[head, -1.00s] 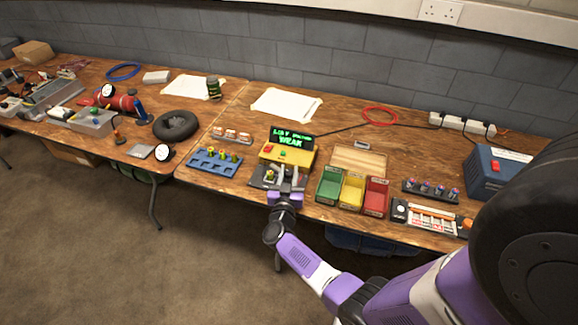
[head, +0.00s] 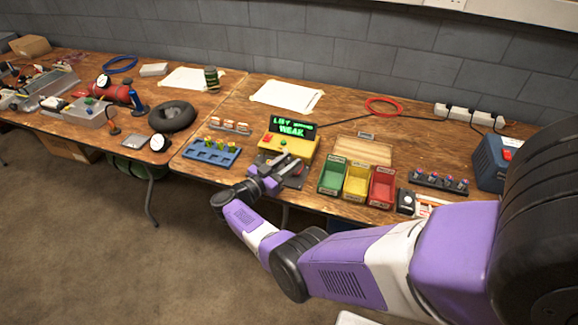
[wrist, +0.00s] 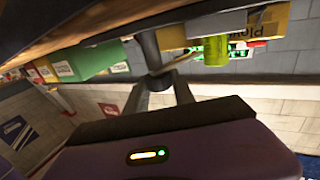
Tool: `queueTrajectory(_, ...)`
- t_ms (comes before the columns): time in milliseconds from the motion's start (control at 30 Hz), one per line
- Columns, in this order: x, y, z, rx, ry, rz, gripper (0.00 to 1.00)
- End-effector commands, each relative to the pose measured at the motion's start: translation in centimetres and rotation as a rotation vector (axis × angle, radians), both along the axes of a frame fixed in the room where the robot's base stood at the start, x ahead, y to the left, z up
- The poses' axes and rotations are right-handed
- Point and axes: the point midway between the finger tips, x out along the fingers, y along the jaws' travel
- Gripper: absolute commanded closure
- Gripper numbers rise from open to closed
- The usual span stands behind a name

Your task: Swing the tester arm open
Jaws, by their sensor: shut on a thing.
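The tester (head: 302,146) is a yellow box with a black display in green letters, the last word reading WEAK, and a dark grey plate (head: 295,182) in front. My gripper (head: 284,164) is over that plate, coming in from the front left. In the wrist view its two fingers (wrist: 160,88) are closed on a dark knob and post, apparently the tester arm (wrist: 149,48). A yellow-green cell (wrist: 216,50) shows just right of the post. In the head view my gripper hides most of the arm, so its angle is unclear.
Green (head: 333,176), yellow (head: 357,183) and red (head: 382,189) bins stand close to the right of the tester. A blue rack (head: 212,153) with several cells lies to its left. The table's front edge is just below my wrist.

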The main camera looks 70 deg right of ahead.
Motion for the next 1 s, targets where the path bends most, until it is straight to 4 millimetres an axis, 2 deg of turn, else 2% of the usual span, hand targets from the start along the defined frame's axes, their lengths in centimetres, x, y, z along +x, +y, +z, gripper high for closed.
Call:
queueTrajectory(500,-0.1,0.0,-0.09,0.002,0.002,-0.02,1.0)
queueTrajectory(533,-0.1,0.0,-0.08,0.002,0.002,-0.02,0.66)
queueTrajectory(633,-0.09,-0.02,-0.06,0.001,0.002,-0.02,0.48)
queueTrajectory(1000,0.15,0.31,-0.02,0.0,0.0,-0.018,0.48)
